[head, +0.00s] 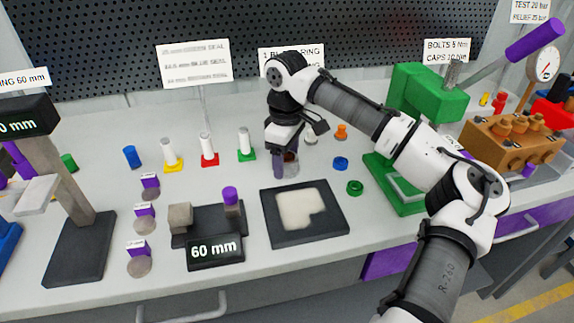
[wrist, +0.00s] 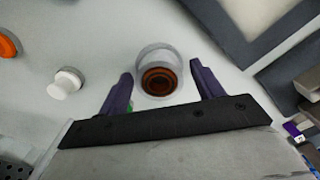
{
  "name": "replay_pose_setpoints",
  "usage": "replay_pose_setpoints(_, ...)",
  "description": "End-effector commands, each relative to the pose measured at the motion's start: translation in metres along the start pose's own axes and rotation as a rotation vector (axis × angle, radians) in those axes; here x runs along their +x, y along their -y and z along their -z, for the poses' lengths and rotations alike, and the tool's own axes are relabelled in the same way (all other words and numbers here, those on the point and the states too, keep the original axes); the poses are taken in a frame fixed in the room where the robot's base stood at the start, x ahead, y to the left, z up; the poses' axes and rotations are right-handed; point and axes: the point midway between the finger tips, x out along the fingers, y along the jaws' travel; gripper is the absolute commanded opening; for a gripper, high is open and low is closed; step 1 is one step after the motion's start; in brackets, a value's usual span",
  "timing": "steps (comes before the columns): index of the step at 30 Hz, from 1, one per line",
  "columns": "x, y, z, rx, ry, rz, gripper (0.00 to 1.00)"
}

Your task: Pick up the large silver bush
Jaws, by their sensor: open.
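The large silver bush (wrist: 152,54) is a short silver ring with a dark copper-brown inside. It stands on the pale bench top in the wrist view. My gripper (wrist: 160,80) is open, with its dark purple fingers on either side of the bush and a visible gap at each side. In the head view the bush (head: 291,169) is partly hidden behind a finger of my gripper (head: 285,162), which points down at it. I cannot tell exactly how deep the fingers reach around it.
A dark-framed tray (head: 332,232) lies just in front of the bush. A green-based white post (head: 245,145) stands to the left. A blue ring (head: 340,163), a green ring (head: 355,188) and an orange part (head: 341,131) lie to the right. A green press (head: 428,92) stands farther right.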

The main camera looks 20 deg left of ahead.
Motion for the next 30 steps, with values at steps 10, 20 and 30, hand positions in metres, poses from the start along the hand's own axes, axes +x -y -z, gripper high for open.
replay_pose_setpoints(10, 0.000, 0.000, 0.000, 0.000, 0.000, 0.000, 0.27)
replay_pose_setpoints(20, -0.001, 0.000, 0.000, 0.000, -0.001, 0.000, 0.14)
replay_pose_setpoints(30, -0.032, 0.000, 0.000, 0.001, -0.003, -0.001, 0.14)
